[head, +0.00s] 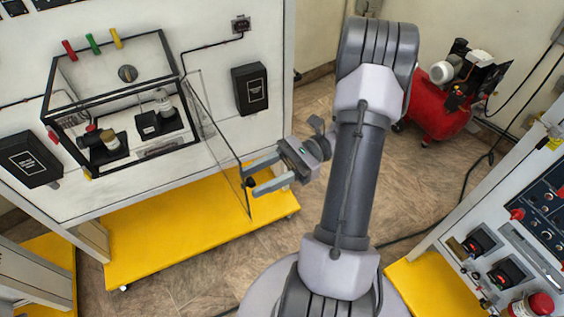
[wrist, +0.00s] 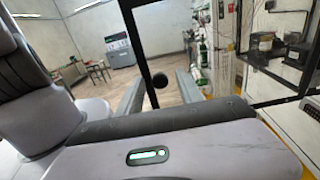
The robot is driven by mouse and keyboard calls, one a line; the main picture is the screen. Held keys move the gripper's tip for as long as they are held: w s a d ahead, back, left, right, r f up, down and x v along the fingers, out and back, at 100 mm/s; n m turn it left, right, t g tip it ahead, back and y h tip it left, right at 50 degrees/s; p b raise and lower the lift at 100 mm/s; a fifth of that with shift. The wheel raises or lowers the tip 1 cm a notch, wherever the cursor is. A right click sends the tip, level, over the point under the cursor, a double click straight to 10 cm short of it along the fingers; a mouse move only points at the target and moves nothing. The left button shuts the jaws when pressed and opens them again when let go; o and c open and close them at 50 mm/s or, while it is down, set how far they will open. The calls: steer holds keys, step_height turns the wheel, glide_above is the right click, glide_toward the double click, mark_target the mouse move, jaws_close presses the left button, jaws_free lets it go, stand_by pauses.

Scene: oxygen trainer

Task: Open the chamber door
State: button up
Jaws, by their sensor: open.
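The chamber (head: 110,78) is a black-framed clear box on the white panel at the left of the head view. Its clear door (head: 215,135) stands swung open, out from the chamber's right side towards my gripper. My gripper (head: 250,179) is open at the door's outer edge. In the wrist view, the door's black frame bar (wrist: 138,45) and a round black knob (wrist: 160,81) appear between the two fingers of my gripper (wrist: 159,88). I cannot tell whether the fingers touch the knob.
Small devices (head: 158,122) stand inside the chamber. A yellow base (head: 150,240) juts out below the panel. A red compressor (head: 440,110) stands at the back right. Another control panel (head: 510,235) is at the right. The floor between is mostly clear.

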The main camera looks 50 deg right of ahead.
steer(key=p+v, duration=1.2)
steer(key=v, duration=0.5)
steer(key=shift+d+r, duration=0.1)
steer(key=shift+r, duration=0.05)
